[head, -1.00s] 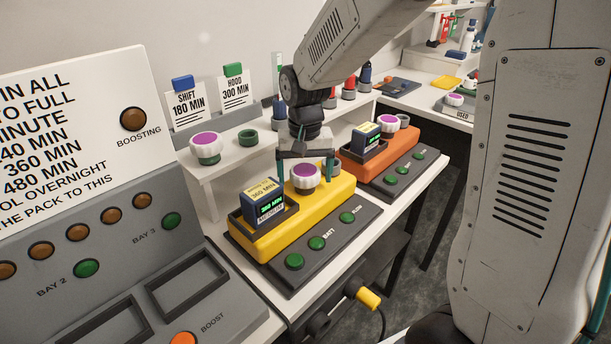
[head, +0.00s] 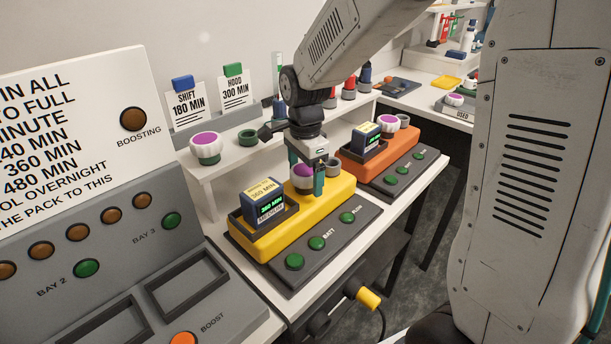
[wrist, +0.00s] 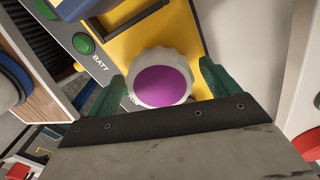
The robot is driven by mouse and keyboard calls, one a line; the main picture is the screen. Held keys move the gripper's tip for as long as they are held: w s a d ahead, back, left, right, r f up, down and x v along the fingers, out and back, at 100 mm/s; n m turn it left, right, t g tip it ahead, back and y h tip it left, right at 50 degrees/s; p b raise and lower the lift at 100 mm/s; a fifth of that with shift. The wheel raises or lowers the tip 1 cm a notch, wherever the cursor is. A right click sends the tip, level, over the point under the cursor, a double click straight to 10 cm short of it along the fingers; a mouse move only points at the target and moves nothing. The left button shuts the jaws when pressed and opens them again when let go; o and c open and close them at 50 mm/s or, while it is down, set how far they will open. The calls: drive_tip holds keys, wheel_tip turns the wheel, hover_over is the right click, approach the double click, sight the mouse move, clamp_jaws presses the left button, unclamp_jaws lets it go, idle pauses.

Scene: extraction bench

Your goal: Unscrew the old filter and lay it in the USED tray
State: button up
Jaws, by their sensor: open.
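The old filter (head: 299,183), a white ribbed cap with a purple top, sits upright on the yellow unit (head: 336,190). My gripper (head: 308,176) points down over it, its green fingers on opposite sides and apart. In the wrist view the filter (wrist: 162,86) lies between the two open fingers (wrist: 163,78), with a gap visible beside them. One finger hides part of the filter in the head view. The USED tray (head: 466,115) is grey and stands far back right; a purple-topped filter (head: 454,99) shows there.
A battery pack (head: 263,203) stands in the yellow unit beside the filter. An orange unit (head: 378,173) with another purple-topped filter (head: 389,123) is behind right.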

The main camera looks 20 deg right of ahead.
drive_tip(key=c, duration=1.1)
drive_tip(key=n, duration=0.6)
drive_tip(key=shift+n, duration=0.4)
drive_tip(key=n, duration=0.7)
drive_tip(key=shift+r, duration=0.1)
drive_tip(key=n, duration=1.3)
drive_tip(key=shift+n, duration=0.4)
drive_tip(key=o, duration=1.1)
